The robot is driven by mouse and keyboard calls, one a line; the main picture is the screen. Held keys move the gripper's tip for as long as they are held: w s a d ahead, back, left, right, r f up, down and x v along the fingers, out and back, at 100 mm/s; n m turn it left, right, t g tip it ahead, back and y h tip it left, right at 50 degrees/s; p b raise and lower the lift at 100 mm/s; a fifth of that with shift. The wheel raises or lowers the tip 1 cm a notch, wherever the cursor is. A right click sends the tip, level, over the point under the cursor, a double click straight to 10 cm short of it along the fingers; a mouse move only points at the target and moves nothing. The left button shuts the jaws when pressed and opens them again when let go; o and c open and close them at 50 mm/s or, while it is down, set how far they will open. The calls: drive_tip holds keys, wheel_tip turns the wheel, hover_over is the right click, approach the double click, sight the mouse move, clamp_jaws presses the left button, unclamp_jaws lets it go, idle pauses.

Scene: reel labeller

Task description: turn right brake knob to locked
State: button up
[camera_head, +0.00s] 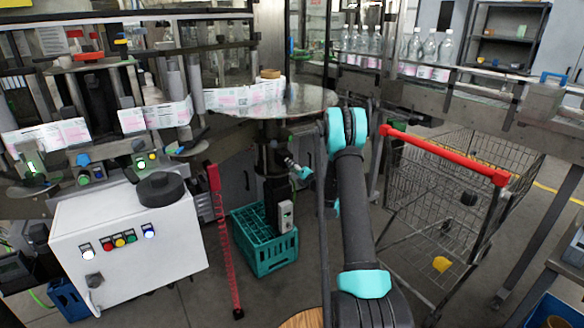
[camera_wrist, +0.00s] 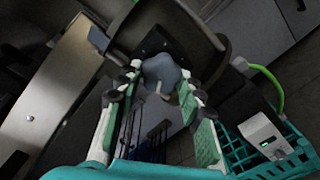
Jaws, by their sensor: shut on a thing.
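In the wrist view a blue-grey lobed knob (camera_wrist: 162,72) sits on a dark housing (camera_wrist: 155,35) at the top middle. A short pale pointer or stem shows at its lower edge. My gripper (camera_wrist: 163,90) has its green-padded fingers on both sides of the knob, with the tips closed on it. The knob's exact angle and any lock marking cannot be read. In the head view my gripper (camera_head: 300,172) is small, beside the dark column under the round metal table (camera_head: 310,98). The knob is not clear in that view.
A teal crate (camera_head: 262,268) stands below the column, and a small grey display box (camera_head: 286,216) is just above it. A shopping cart (camera_head: 430,215) with a red handle is to the right of my arm. A white control box (camera_head: 130,240) stands at left.

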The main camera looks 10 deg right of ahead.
drive_tip(key=o, duration=1.1)
drive_tip(key=shift+o, duration=0.2)
drive_tip(key=v, duration=0.7)
drive_tip(key=shift+s, duration=0.25)
drive_tip(key=shift+d, duration=0.1)
